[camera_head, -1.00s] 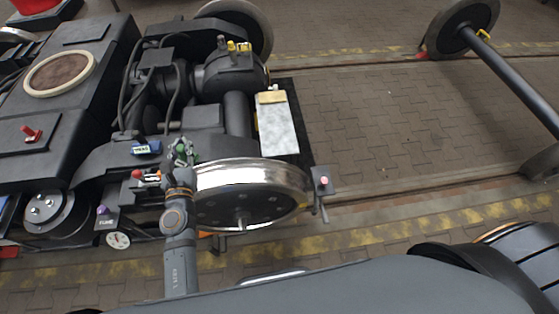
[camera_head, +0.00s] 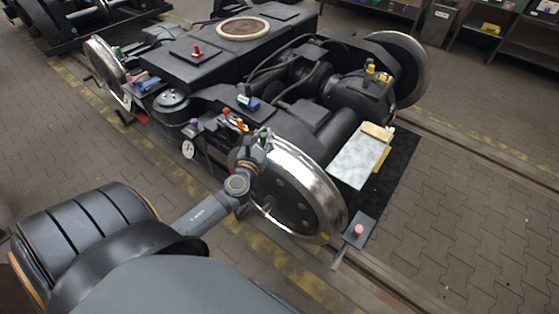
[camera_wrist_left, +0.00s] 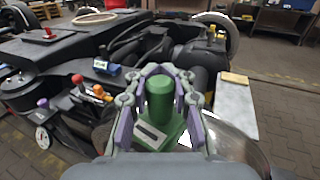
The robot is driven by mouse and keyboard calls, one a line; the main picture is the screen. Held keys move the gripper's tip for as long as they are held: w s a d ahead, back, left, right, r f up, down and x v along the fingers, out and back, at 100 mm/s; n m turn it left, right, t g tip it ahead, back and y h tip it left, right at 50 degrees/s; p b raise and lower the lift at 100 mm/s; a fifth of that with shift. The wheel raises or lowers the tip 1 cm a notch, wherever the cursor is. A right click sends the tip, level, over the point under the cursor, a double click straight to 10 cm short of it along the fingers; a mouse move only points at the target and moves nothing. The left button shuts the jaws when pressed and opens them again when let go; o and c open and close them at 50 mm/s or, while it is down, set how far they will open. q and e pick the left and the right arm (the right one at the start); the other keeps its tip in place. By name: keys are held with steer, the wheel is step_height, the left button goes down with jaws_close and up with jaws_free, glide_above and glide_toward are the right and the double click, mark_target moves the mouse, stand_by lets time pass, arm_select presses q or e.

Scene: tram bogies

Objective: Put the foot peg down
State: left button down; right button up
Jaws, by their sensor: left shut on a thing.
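The foot peg, which I take to be the green piece with a thick round post on a flat foot (camera_wrist_left: 160,100), is between the fingers of my left gripper (camera_wrist_left: 160,88). The foot carries a pale label with a dark bar. In the head view my left gripper (camera_head: 262,142) is beside the near wheel's upper left rim, and only small green bits show there. The fingers are shut on the post. I cannot tell whether the foot touches anything below. My right gripper is not in view.
The near silver-rimmed wheel (camera_head: 318,178) stands right of the gripper. The dark bogie frame (camera_head: 235,65) lies behind, with a blue block (camera_head: 248,102) and red and orange knobs on it. A pale plate (camera_head: 360,157) lies right. Paved floor (camera_head: 470,210) is clear at right.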

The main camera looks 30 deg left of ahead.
arm_select(q)
steer(key=a+n+g+y+b, duration=0.1)
steer(key=a+n+y+b, duration=0.2)
steer(key=a, duration=0.8)
arm_select(e)
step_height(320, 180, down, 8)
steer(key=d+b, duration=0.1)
steer(key=b, duration=0.2)
arm_select(q)
steer(key=b, duration=0.2)
glide_above(279, 153)
steer(key=shift+m+y, duration=0.3)
steer(key=shift+y, duration=0.1)
steer(key=f, duration=0.8)
steer(key=shift+s+a+f, duration=0.2)
steer(key=shift+s+a, duration=0.05)
steer(key=shift+a, duration=0.05)
steer(key=shift+w+d+f, duration=0.25)
steer(key=shift+d+f, duration=0.05)
steer(key=shift+f, duration=0.15)
step_height(279, 153, down, 3)
steer(key=shift+d+r+b, duration=0.1)
steer(key=shift+b, duration=0.75)
steer(key=shift+w+f, duration=0.1)
steer(key=shift+f, duration=0.1)
steer(key=shift+r, duration=0.1)
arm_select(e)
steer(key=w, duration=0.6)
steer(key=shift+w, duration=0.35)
